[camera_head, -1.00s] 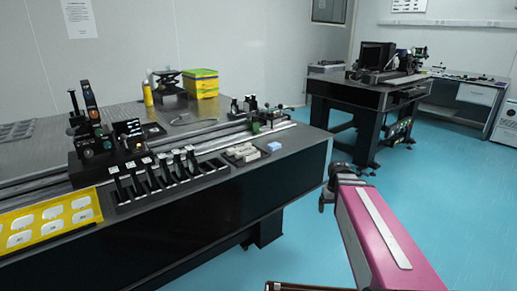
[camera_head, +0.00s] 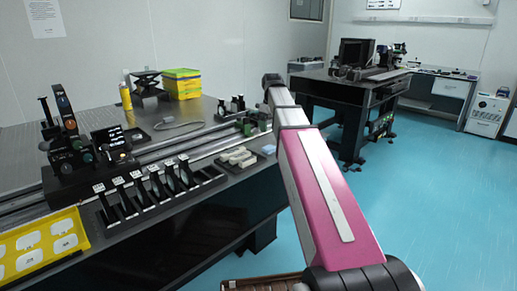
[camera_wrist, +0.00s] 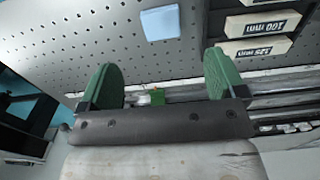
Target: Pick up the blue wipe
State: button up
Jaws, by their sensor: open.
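The blue wipe (camera_head: 268,149) is a small light-blue block near the right front edge of the near optical table. It lies beside a tray of pale blocks. In the wrist view the blue wipe (camera_wrist: 160,23) is at the top, beyond the fingertips and apart from them. My gripper (camera_wrist: 160,78) shows there with its two green-padded fingers spread wide and nothing between them.
The tray of labelled blocks (camera_wrist: 258,35) is right next to the wipe. A rail (camera_head: 210,148) and a row of black mounts (camera_head: 150,188) lie to the left. Yellow boxes (camera_head: 182,84) stand farther back. A second table (camera_head: 340,90) is behind.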

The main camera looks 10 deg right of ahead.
aim_at(270, 147)
jog(key=shift+w+a+f, duration=0.1)
jog(key=shift+f, duration=2.55)
jog(key=shift+w+a+f, duration=0.1)
jog(key=shift+f, duration=2.55)
jog(key=c, duration=1.1)
jog(key=shift+o, duration=0.2)
jog(key=shift+r, duration=0.85)
notch_tip(270, 147, up, 3)
jog(key=shift+f, duration=0.15)
jog(key=s+a+r, duration=0.6)
jog(key=s+a, duration=0.2)
jog(key=shift+a+r, duration=0.2)
jog(key=shift+r, duration=0.15)
